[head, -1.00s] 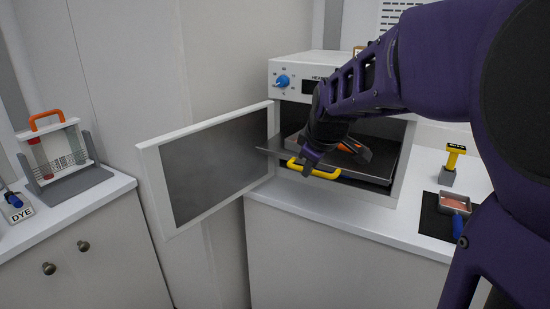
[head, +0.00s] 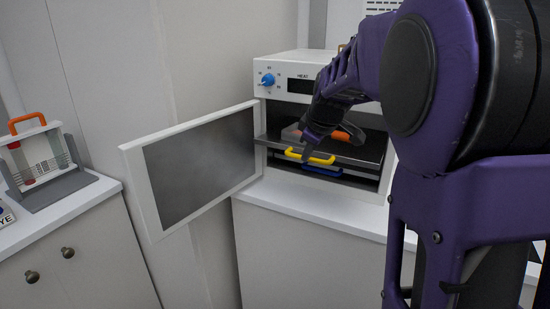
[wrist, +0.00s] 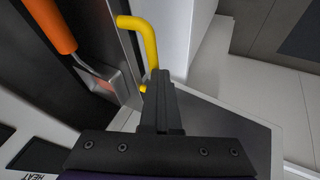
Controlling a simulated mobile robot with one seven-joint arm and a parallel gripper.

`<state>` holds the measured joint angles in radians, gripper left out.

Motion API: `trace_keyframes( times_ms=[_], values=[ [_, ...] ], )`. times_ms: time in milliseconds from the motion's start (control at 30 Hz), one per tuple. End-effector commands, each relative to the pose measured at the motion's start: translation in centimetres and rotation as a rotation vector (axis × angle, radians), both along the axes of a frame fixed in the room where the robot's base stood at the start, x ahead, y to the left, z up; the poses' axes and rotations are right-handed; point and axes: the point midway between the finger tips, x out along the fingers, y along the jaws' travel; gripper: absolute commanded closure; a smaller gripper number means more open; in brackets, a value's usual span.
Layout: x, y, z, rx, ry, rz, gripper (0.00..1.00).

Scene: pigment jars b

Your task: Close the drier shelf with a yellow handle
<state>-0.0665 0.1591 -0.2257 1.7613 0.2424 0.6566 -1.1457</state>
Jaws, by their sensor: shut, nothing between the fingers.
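The drier shelf (head: 365,153) with the yellow handle (head: 310,157) is inside the white drier, its front near the opening. The yellow handle also shows in the wrist view (wrist: 145,42). My gripper (head: 308,142) is shut and empty, close at the handle; in the wrist view its fingertips (wrist: 160,78) overlap the handle's lower end. I cannot tell whether they touch. A tool with an orange handle (wrist: 50,25) lies on the shelf; it shows partly behind my gripper in the head view (head: 350,133).
The drier's white door (head: 133,165) stands open to the left. A blue handle (head: 322,171) shows below the yellow one. A rack with an orange handle (head: 60,185) stands on the left counter. The counter front below the drier is clear.

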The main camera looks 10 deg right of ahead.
Motion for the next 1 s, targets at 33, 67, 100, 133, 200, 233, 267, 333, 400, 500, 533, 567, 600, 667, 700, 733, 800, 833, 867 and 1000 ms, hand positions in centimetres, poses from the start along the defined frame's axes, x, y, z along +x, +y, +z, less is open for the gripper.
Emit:
trace_keyframes(
  times_ms=[33,67,100,133,200,233,267,333,400,500,533,567,600,667,700,733,800,833,867,1000],
  values=[
    [1.0,-0.9,-0.2,-0.001,0.003,-0.005,1.0],
    [1.6,-1.3,-0.2,-0.001,0.004,-0.004,1.0],
    [2.3,-1.9,-0.2,0.0,0.004,-0.005,1.0],
    [2.8,-2.2,-0.1,-0.001,0.003,-0.004,1.0],
    [3.9,-3.0,-0.1,0.0,0.004,-0.003,1.0],
    [4.3,-3.3,-0.1,0.0,0.004,-0.003,1.0],
    [4.7,-3.6,-0.1,0.0,0.005,-0.004,1.0],
    [5.6,-4.2,-0.1,-0.001,0.005,-0.003,1.0],
    [6.3,-4.7,-0.1,0.0,0.005,-0.002,1.0],
    [7.0,-5.2,-0.2,0.001,0.006,-0.002,1.0],
    [7.2,-5.4,-0.1,0.0,0.004,-0.001,1.0],
    [7.3,-5.4,-0.1,0.0,0.004,-0.001,1.0],
    [7.5,-5.5,-0.2,0.0,0.004,-0.001,1.0],
    [7.6,-5.6,-0.2,0.0,0.005,0.0,1.0],
    [7.7,-5.6,-0.2,0.0,0.005,0.0,1.0],
    [7.7,-5.6,-0.2,0.0,0.005,0.0,1.0],
    [7.7,-5.7,-0.2,0.0,0.005,0.0,1.0],
    [7.7,-5.7,-0.2,0.0,0.005,0.0,1.0],
    [7.7,-5.6,-0.2,0.0,0.005,0.0,1.0],
    [7.7,-5.6,-0.2,0.0,0.005,0.0,1.0]
  ],
)
